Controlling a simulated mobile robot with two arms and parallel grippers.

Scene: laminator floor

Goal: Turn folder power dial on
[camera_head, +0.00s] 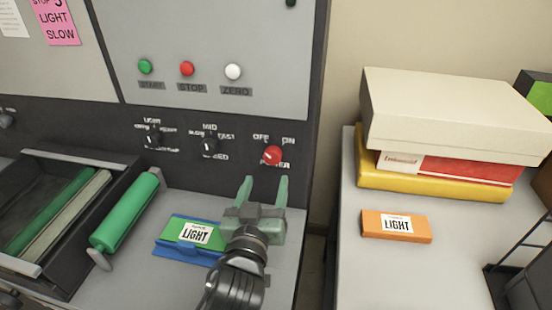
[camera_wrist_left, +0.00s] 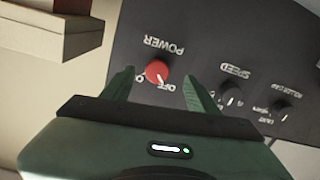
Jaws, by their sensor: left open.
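The red power dial (camera_head: 271,155) is on the dark lower panel of the machine, under OFF and ON labels. It also shows in the left wrist view (camera_wrist_left: 157,71), upside down, with its light mark seeming to point toward OFF. My left gripper (camera_head: 264,184) is open and empty, in front of and slightly below the dial. In the left wrist view its fingertips (camera_wrist_left: 158,79) stand on either side of the dial. I cannot tell whether they touch it. My right gripper is not in view.
A black speed dial (camera_head: 209,146) and another black dial (camera_head: 153,137) sit left of the power dial. Green, red and white buttons (camera_head: 233,72) are above. A blue tray with a LIGHT card (camera_head: 193,233) lies below. Stacked boxes (camera_head: 455,112) stand on the right table.

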